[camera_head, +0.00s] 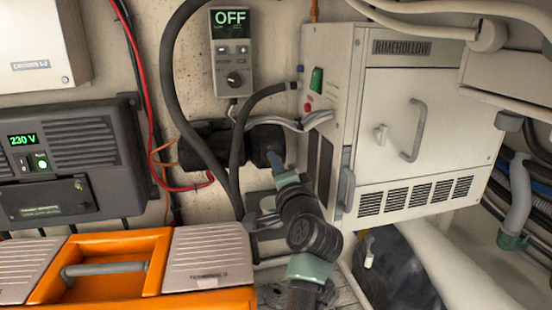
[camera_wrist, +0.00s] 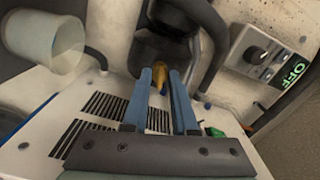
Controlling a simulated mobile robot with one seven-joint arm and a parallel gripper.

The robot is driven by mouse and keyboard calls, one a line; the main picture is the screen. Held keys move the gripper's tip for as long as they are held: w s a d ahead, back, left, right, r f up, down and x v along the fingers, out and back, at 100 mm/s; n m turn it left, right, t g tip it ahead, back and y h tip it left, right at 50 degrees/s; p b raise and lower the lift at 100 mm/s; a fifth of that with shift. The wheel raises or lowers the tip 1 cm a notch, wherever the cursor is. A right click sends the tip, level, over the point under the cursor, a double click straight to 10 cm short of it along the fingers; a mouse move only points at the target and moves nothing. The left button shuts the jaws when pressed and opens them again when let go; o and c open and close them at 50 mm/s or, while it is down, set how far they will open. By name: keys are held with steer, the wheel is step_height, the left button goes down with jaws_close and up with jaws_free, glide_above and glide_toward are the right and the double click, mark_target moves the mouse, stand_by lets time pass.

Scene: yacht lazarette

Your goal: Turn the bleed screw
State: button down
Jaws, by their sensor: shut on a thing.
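The bleed screw (camera_wrist: 160,73) appears as a small brass-coloured piece at the front of a dark pump-like body in the wrist view. My gripper (camera_wrist: 165,80) has its two blue-grey fingers reaching to it, with the tips on either side; it is shut on the screw. In the head view my gripper (camera_head: 273,160) is at the right end of the black unit (camera_head: 212,147) on the wall, and the screw is hidden there. How far the screw is turned cannot be told.
The beige RIMEHOLLOW cabinet (camera_head: 420,110) stands close right of my arm. A wall control reading OFF (camera_head: 232,50) hangs above, with dark hoses (camera_head: 170,80) and red wire nearby. An orange toolbox (camera_head: 135,265) and a 230 V unit (camera_head: 75,160) are at left.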

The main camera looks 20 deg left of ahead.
steer(key=shift+m+p, duration=2.05)
steer(key=shift+m, duration=1.45)
steer(key=c, duration=0.7)
jaws_free()
steer(key=b+v, duration=0.3)
steer(key=v, duration=1)
